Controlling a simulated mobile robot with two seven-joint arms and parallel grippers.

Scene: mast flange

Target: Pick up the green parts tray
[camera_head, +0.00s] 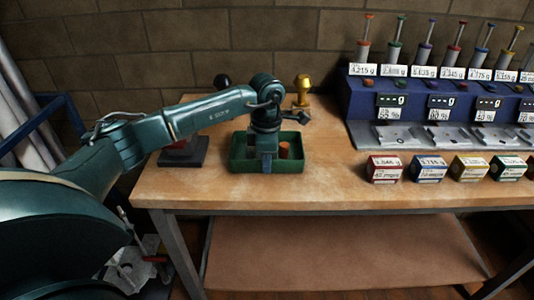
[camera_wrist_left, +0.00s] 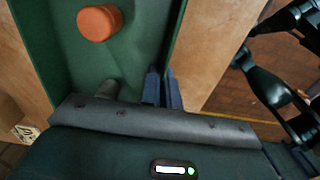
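The green parts tray (camera_head: 237,166) stands on the left part of the wooden bench, with an orange-brown cylinder (camera_head: 284,150) inside. My left gripper (camera_head: 266,164) points down at the tray's front wall. In the left wrist view the blue fingers (camera_wrist_left: 163,88) sit close together on either side of the tray's wall, one inside and one outside, and look shut on it. The tray's floor (camera_wrist_left: 140,50) and the orange cylinder (camera_wrist_left: 99,23) show there too. The tray looks level on the bench; its underside is hidden.
A blue rack (camera_head: 420,100) with displays and several small labelled boxes (camera_head: 384,168) stand at the right. Bench between tray and boxes is clear.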

